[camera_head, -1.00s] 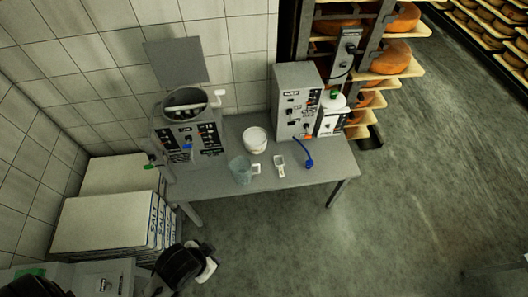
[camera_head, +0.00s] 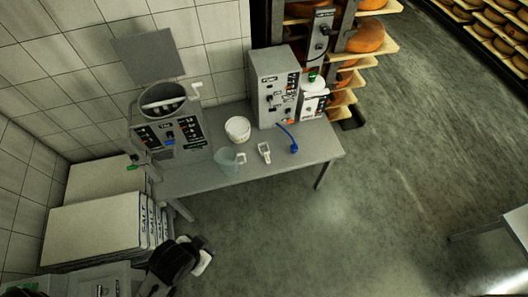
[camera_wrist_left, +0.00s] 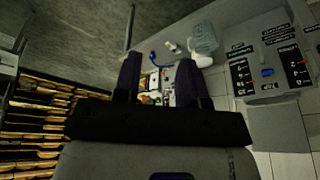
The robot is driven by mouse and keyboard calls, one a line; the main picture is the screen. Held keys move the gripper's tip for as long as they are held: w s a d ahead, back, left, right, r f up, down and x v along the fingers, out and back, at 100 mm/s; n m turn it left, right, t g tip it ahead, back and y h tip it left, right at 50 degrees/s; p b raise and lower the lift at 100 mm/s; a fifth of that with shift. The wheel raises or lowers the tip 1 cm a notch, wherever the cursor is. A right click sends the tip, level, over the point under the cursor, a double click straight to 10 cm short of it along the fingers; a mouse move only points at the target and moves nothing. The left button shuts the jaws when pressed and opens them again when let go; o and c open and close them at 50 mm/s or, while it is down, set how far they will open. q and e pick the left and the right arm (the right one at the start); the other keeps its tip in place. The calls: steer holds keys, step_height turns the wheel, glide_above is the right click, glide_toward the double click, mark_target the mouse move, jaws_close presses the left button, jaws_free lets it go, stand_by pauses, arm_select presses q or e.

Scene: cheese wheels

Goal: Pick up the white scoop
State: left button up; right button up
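The white scoop (camera_head: 264,152) lies on the grey table (camera_head: 215,181), between a clear jug (camera_head: 229,161) and a blue tool (camera_head: 288,138). In the left wrist view the scoop shows small (camera_wrist_left: 173,46), beyond the fingers. My left gripper (camera_head: 196,257) is in front of the table, low in the head view and well apart from the scoop. Its two dark fingers (camera_wrist_left: 158,80) stand apart with nothing held between them. My right gripper is not in view.
A white bucket (camera_head: 238,130) stands behind the jug. Control machines stand at the left (camera_head: 168,130) and right (camera_head: 275,88) of the table. Salt boxes (camera_head: 95,230) are stacked at the left. A cheese rack (camera_head: 365,38) is at the back right. The floor at right is largely clear.

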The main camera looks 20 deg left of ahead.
arm_select(q)
steer(key=shift+o, duration=0.3)
steer(key=o, duration=0.9)
steer(key=shift+d, duration=0.15)
